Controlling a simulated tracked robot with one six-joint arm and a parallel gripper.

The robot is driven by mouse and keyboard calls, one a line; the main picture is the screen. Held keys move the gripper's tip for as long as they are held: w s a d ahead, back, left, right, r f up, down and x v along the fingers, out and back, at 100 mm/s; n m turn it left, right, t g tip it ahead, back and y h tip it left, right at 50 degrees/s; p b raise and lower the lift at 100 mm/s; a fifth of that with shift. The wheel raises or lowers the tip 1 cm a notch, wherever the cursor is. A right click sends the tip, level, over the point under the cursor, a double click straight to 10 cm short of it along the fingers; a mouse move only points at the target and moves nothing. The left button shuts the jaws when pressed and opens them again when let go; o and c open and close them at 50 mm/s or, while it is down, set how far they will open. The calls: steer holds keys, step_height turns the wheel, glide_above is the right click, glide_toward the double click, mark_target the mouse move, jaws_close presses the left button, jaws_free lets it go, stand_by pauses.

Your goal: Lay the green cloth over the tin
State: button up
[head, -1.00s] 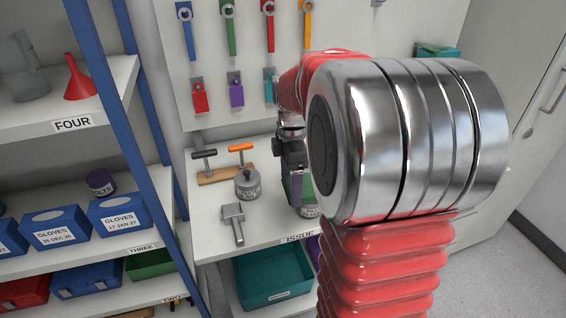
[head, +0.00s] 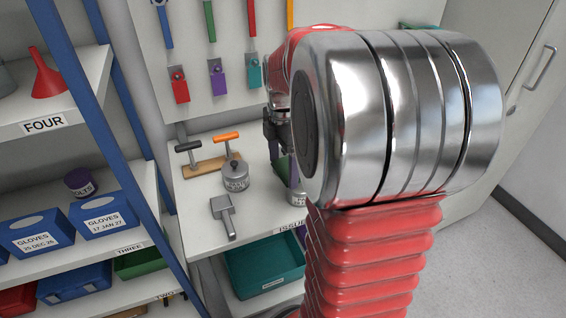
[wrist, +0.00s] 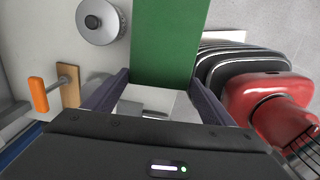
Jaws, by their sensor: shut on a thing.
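My gripper (wrist: 160,80) is shut on the near end of the green cloth (wrist: 168,40) in the wrist view. The cloth stretches flat away from the fingers to the top edge. In the head view my gripper (head: 286,172) is over the right part of the bench, mostly behind my arm. A bit of the green cloth (head: 281,195) shows beneath it. A grey labelled tin (head: 297,199) stands beside that green, its right side hidden by my arm. I cannot tell whether the cloth touches this tin.
A lidded grey pot (head: 235,177) stands left of my gripper; it also shows in the wrist view (wrist: 103,22). A wooden block with orange and black handles (head: 205,164) and a grey scoop-like tool (head: 223,215) lie nearby. A teal bin (head: 262,265) is below the bench.

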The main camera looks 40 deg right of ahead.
mark_target(284, 170)
steer(key=shift+f, duration=1.7)
steer(key=shift+f, duration=1.05)
stand_by(1.0)
steer(key=o, duration=1.1)
steer(key=shift+r, duration=0.15)
steer(key=shift+r, duration=4.4)
